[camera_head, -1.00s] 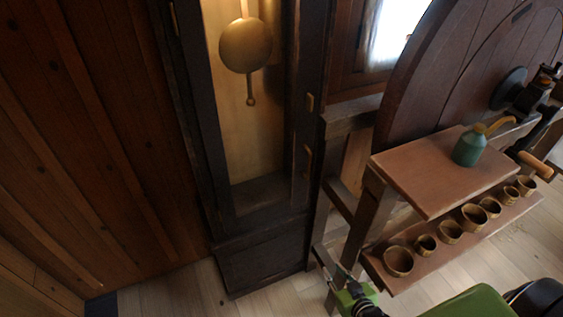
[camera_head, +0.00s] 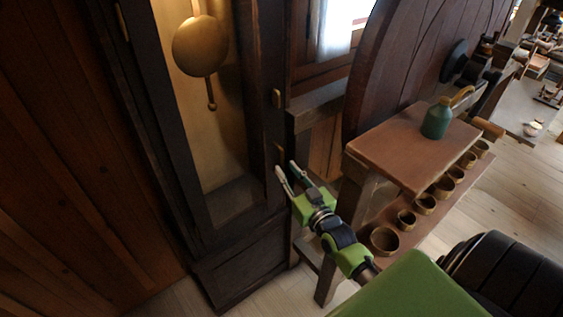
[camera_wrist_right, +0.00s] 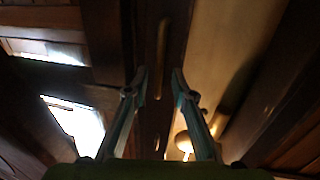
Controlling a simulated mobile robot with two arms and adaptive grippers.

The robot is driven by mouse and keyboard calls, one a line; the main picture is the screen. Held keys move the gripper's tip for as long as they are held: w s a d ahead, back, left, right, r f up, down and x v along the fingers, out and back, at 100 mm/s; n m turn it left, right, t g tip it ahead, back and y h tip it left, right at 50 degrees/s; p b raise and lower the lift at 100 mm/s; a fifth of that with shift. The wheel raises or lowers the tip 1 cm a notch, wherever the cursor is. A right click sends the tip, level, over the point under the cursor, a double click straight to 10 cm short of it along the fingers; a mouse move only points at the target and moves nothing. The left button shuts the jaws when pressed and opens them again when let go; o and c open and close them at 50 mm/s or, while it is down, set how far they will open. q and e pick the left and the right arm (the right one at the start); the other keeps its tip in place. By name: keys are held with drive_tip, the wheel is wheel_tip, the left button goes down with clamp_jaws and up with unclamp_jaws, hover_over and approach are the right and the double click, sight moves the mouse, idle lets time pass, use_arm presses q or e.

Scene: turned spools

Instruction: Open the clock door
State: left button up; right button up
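The tall dark clock case (camera_head: 245,262) stands against the wall, its door (camera_head: 272,128) appearing shut. Behind the door's opening a round brass pendulum (camera_head: 200,46) hangs. A small brass fitting (camera_head: 277,98) sits on the right side of the door, and a brass handle (camera_head: 281,156) shows lower down. My green right gripper (camera_head: 286,168) is at the handle's height, close in front of the door's right edge. In the right wrist view its two fingers (camera_wrist_right: 159,78) are apart with nothing between them, and the long brass handle (camera_wrist_right: 162,57) lies ahead. My left gripper is out of view.
A wooden bench (camera_head: 415,150) with a teal oil can (camera_head: 436,119) stands right of the clock. A lower shelf holds several small wooden cups (camera_head: 384,241). A large wooden wheel (camera_head: 400,75) rises behind the bench. The plank wall (camera_head: 70,160) bounds the left.

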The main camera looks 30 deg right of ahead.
sight(283, 164)
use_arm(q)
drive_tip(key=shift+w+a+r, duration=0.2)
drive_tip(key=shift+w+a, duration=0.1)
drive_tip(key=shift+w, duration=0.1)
use_arm(e)
drive_tip(key=shift+w+d, duration=0.15)
drive_tip(key=shift+w, duration=0.9)
drive_tip(key=shift+w+d, duration=0.1)
drive_tip(key=shift+w, duration=0.9)
clamp_jaws()
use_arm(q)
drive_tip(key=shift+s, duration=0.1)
